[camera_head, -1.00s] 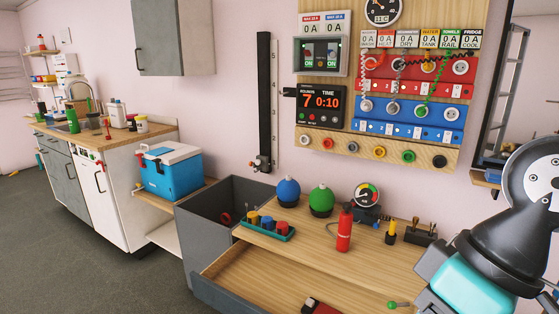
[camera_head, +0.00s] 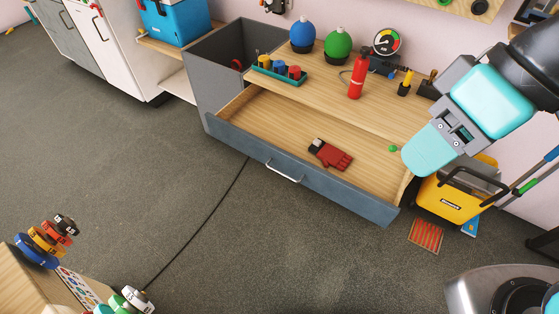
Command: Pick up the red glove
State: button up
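The red glove (camera_head: 334,156) lies inside the open drawer (camera_head: 270,130), on its light wooden floor toward the right. It has a dark cuff at its upper left, and its fingers point to the lower right. My gripper (camera_head: 425,155) hangs at the right, at the end of the grey and teal arm. In the picture it is to the right of the glove and apart from it. Its teal tip overlaps the drawer's right end, and the finger gap is not visible.
The worktop (camera_head: 320,93) behind the drawer holds a red extinguisher (camera_head: 357,77), blue (camera_head: 302,32) and green (camera_head: 338,43) balls and a teal tray (camera_head: 279,71). A yellow box (camera_head: 447,203) stands right of the drawer. The floor (camera_head: 230,240) in front is mostly clear, with a cable.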

aim_at(330, 155)
jog(key=u, duration=0.05)
jog(key=k, duration=0.45)
jog(key=z, duration=0.35)
jog(key=i, duration=0.75)
jog(key=u, duration=0.55)
jog(key=i, duration=0.55)
jog(key=u, duration=0.5)
